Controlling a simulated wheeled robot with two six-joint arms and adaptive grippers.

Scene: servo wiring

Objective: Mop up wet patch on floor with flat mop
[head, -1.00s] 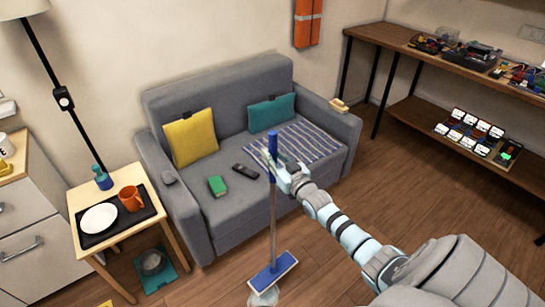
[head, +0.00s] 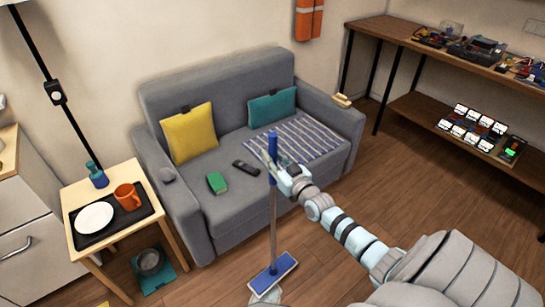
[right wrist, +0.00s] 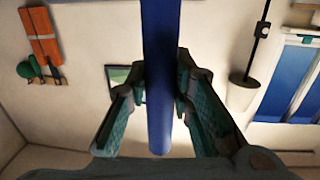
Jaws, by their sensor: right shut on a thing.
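The flat mop stands nearly upright in front of the sofa in the head view, with a blue grip (head: 272,144), a grey pole (head: 273,225) and a flat blue head with a pale rim (head: 273,273). A pale wet patch (head: 266,298) shows on the wooden floor at the head's near edge; the head may hide part of it. My right gripper (head: 277,172) is shut on the mop's handle near its top. In the right wrist view its fingers (right wrist: 157,110) lie on both sides of the blue grip. My left gripper is not in view.
A grey sofa (head: 235,228) stands right behind the mop. A small side table (head: 83,191) with a tray, plate and orange cup is at left, with a bowl on a teal mat (head: 160,280) below. A wooden shelf (head: 440,45) is at right. Floor right of the mop looks clear.

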